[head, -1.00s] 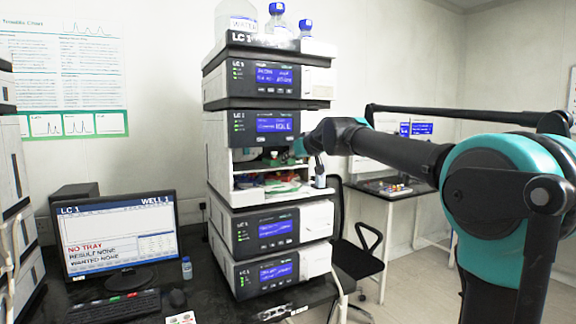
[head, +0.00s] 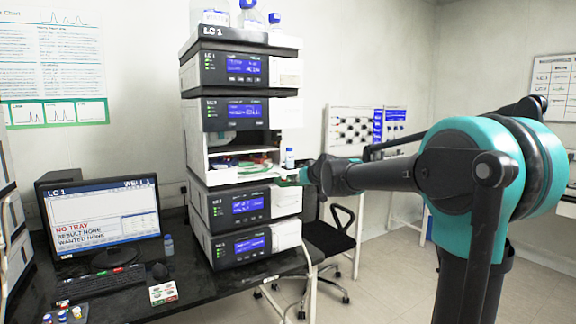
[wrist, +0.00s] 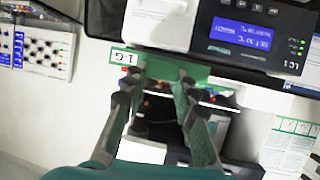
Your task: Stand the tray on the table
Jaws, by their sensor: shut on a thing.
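My gripper (wrist: 160,80) is shut on a green tray (wrist: 165,68), with one finger on each side of it in the wrist view. The tray carries a white label reading "1-G", seen upside down, and small coloured items show along it. In the head view my gripper (head: 306,175) is just right of the instrument stack (head: 240,68), outside its open bay (head: 216,161). Only a small green bit of the tray shows there. The black table (head: 190,296) stands below, under the stack.
A monitor (head: 103,215) reading "NO TRAY", a keyboard (head: 100,284), a small bottle (head: 168,245) and a card (head: 163,293) are on the table. A blue-capped vial (head: 290,159) stands at the bay's right edge. A chair (head: 335,235) is behind on the right.

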